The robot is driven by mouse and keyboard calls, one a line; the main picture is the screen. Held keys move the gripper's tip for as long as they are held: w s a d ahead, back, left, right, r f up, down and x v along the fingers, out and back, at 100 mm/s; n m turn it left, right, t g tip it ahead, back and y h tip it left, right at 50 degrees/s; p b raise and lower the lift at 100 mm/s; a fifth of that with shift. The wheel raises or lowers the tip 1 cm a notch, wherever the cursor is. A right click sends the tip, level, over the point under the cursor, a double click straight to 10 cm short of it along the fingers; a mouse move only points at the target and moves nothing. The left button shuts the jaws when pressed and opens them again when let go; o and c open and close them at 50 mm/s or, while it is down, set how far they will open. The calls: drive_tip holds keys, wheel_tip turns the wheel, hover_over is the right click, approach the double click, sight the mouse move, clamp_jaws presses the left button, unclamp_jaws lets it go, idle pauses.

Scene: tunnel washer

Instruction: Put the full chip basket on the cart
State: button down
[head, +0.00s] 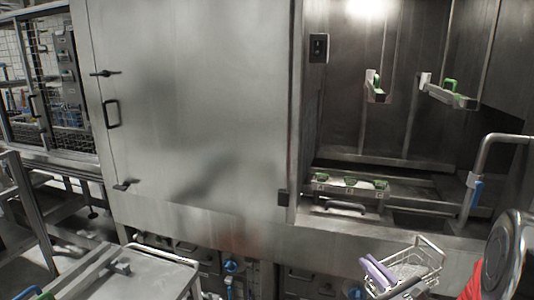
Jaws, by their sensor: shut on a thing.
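The chip basket (418,260) is a small silver wire basket low in the head view, right of the middle. It is tilted and in front of the washer's lower front, with its bottom cut by the picture edge. My gripper (378,272), a pale lavender part, is at the basket's left side and shut on it. The exact grip and the chips inside are too small to make out. The cart (150,277), a grey metal top with a rail, stands at the lower left, well apart from the basket.
The washer's closed steel door (195,110) fills the middle. Its open bay (400,120) on the right holds green-tipped brackets (447,92) and a ledge with green pieces (349,186). A bent pipe with a blue grip (476,190) stands near the basket. A metal frame (25,205) stands far left.

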drive_tip(key=s+a+f+n+g+y, duration=0.1)
drive_tip(key=s+a+f+n+y, duration=0.1)
drive_tip(key=a+f, duration=1.1)
wheel_tip(320, 180, down, 3)
drive_tip(key=shift+s+f+y, duration=0.1)
drive_tip(key=shift+s+y, duration=0.4)
drive_tip(key=shift+s, duration=0.15)
drive_tip(key=w+d+r+m+h, duration=0.1)
drive_tip(key=d+r, duration=0.2)
drive_tip(key=r, duration=0.3)
drive_tip(key=w+d+r+m+t+h, duration=0.1)
drive_tip(key=d+r+h, duration=0.1)
drive_tip(key=r, duration=0.4)
drive_tip(key=shift+w+d+r+h, duration=0.25)
drive_tip(key=shift+d+r+h, duration=0.1)
drive_tip(key=shift+d, duration=0.55)
drive_tip(key=shift+s, duration=0.1)
